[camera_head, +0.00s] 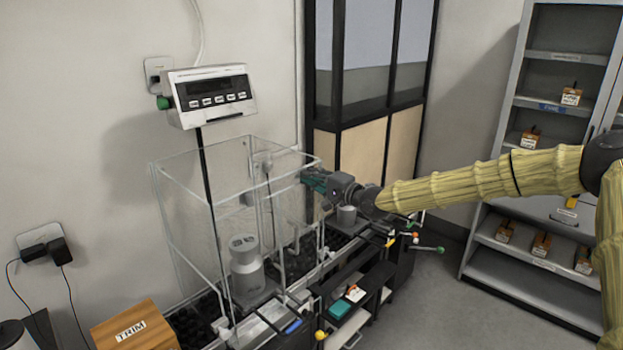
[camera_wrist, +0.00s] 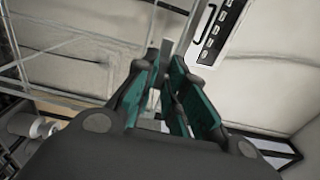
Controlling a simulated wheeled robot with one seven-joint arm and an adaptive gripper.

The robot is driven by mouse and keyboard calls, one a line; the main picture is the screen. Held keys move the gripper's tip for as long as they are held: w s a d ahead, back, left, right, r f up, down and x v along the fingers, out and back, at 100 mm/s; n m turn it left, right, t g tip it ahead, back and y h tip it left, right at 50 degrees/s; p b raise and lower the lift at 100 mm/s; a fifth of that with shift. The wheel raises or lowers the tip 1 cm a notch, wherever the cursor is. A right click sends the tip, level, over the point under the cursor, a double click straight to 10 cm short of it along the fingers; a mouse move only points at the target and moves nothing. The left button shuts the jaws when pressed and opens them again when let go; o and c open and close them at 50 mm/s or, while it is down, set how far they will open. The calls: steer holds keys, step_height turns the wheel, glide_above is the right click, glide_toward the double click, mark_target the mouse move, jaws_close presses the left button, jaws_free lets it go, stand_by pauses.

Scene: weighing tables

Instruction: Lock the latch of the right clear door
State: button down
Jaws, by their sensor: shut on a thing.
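The clear enclosure (camera_head: 182,215) stands on the weighing table against the wall, with thin pale frame edges. Its right side is at the picture's right, near my arm. My gripper (camera_head: 314,181), with teal finger pads, is at the upper right edge of this enclosure. In the wrist view my gripper (camera_wrist: 168,62) has its fingertips closed together on a small grey piece (camera_wrist: 167,48), which seems to be the latch of the right clear door. The fingers hide most of it, and I cannot tell whether it is locked. A grey metal weight (camera_head: 246,265) stands inside the enclosure.
A white display unit (camera_head: 208,94) is mounted above the enclosure and also shows in the wrist view (camera_wrist: 222,30). A wooden TRIM box (camera_head: 134,327) is at the front left. A grey shelf (camera_head: 520,225) with small tagged boxes stands at the right.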

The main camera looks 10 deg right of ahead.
steer(key=shift+f+b, duration=0.15)
steer(key=shift+b, duration=0.25)
steer(key=shift+n+b, duration=7.8)
steer(key=shift+n, duration=1.2)
steer(key=c, duration=1.5)
jaws_free()
